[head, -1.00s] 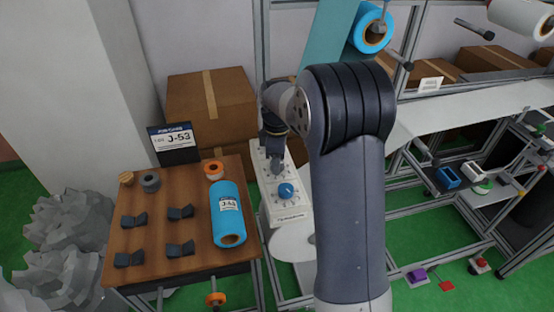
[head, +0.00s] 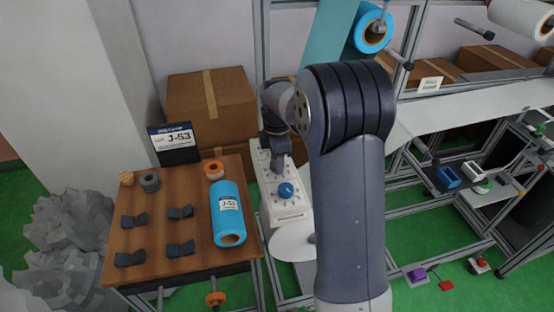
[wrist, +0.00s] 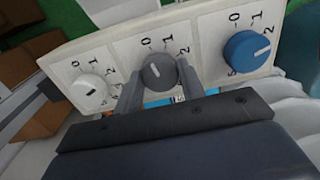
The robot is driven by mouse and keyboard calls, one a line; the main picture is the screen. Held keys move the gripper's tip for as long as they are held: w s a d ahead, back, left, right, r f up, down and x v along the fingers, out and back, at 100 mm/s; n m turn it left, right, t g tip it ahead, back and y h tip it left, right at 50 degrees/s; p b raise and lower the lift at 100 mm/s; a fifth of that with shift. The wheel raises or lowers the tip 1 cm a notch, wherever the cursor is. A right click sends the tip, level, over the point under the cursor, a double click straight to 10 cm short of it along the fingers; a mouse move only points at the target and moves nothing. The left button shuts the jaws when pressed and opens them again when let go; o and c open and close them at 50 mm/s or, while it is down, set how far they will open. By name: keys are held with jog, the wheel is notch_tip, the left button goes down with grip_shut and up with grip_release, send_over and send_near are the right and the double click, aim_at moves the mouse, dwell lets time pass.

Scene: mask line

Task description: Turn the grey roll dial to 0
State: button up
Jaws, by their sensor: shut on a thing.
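The grey dial (wrist: 158,70) sits in the middle of the white panel (wrist: 117,50), with printed 0, 1 and 2 around its upper side. A small pale mark shows on its face, but I cannot tell exactly which number it points to. My gripper (wrist: 158,85) is shut on the grey dial, one finger on each side. In the head view, my gripper (head: 277,170) reaches down onto the panel (head: 290,212), and the grey dial is hidden there.
A blue dial (wrist: 247,52) is to the right of the grey one, and a white dial (wrist: 89,91) to the left. In the head view, a wooden table (head: 190,258) with a blue roll (head: 227,205) and dark brackets stands left of the panel. Cardboard boxes (head: 205,100) are behind.

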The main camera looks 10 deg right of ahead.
jog(key=o, duration=1)
notch_tip(320, 180, up, 11)
jog(key=b, duration=0.1)
jog(key=shift+f, duration=0.1)
notch_tip(320, 180, down, 11)
jog(key=shift+r+p, duration=0.1)
jog(key=shift+p, duration=0.4)
dwell(0.3)
